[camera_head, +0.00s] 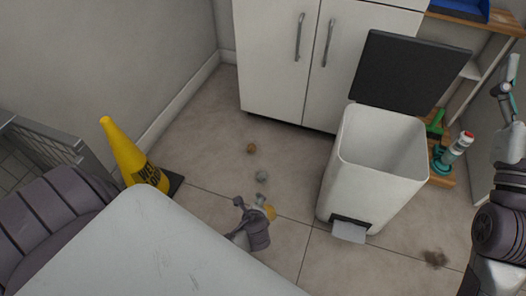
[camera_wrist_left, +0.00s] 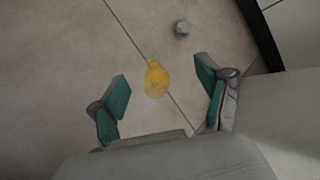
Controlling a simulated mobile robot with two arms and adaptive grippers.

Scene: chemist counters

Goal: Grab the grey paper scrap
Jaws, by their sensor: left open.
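The grey paper scrap (camera_head: 262,177) is a small crumpled ball on the tiled floor, between a brown scrap and my left gripper (camera_head: 252,206). It also shows in the left wrist view (camera_wrist_left: 182,28), beyond the fingertips and apart from them. My left gripper is open and empty in the left wrist view (camera_wrist_left: 164,80), pointing down at the floor. A yellow scrap (camera_wrist_left: 156,78) shows between its fingers, lying below them, and it is partly visible beside the gripper in the head view (camera_head: 270,211). My right gripper (camera_head: 513,70) is raised at the right edge, its jaw opening unclear.
A white bin (camera_head: 375,185) with its dark lid up stands right of the scraps. A brown scrap (camera_head: 251,148) lies farther back, near the white cabinet (camera_head: 277,60). A yellow wet-floor cone (camera_head: 130,152) stands at left. Dark debris (camera_head: 436,258) lies at lower right.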

